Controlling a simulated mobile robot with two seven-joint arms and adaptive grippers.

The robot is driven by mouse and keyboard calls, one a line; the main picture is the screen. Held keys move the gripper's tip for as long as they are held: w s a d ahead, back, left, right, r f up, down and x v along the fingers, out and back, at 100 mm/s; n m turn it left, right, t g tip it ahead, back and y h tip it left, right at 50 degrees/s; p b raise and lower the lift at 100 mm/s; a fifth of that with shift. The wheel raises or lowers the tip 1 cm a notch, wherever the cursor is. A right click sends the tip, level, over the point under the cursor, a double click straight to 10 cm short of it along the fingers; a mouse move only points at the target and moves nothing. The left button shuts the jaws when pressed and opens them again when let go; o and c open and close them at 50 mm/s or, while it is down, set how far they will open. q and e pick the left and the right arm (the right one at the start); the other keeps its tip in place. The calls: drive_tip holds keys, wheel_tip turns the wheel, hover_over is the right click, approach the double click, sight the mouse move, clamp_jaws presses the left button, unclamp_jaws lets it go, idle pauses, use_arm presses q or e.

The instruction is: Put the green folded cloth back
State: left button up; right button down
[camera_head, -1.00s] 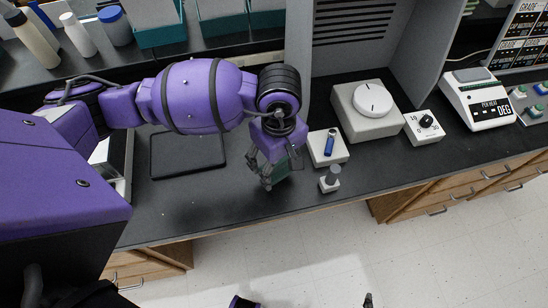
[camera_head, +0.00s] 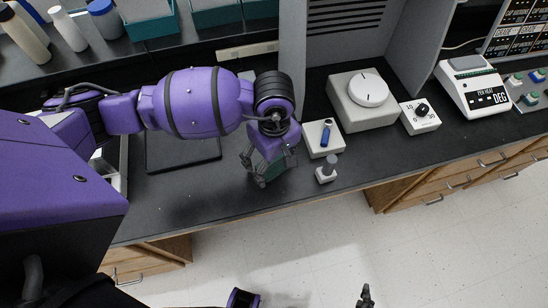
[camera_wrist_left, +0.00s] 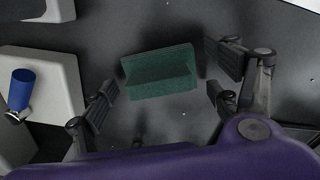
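The green folded cloth (camera_wrist_left: 160,72) is in the left wrist view, over the dark counter, between the two fingers of my left gripper (camera_wrist_left: 163,88). Gaps show between the cloth and both fingers. In the head view the left gripper (camera_head: 262,172) points down at the counter's front part, and a bit of the green cloth (camera_head: 271,172) shows beside its fingers, the rest hidden by them. My left gripper is open. Only a small dark part of my right gripper (camera_head: 365,296) shows at the bottom edge, over the floor; its opening cannot be made out.
Right of the left gripper are a white block with a blue cylinder (camera_head: 325,137) and a small grey-topped post (camera_head: 327,168). A dial box (camera_head: 358,110) and a scale (camera_head: 477,85) stand further right. A dark flat tray (camera_head: 183,152) lies left. The counter's front edge is close.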

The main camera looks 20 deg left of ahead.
use_arm(q)
drive_tip(key=shift+r, duration=0.5)
wheel_tip(320, 180, up, 12)
drive_tip(key=shift+f, duration=0.25)
idle(0.5)
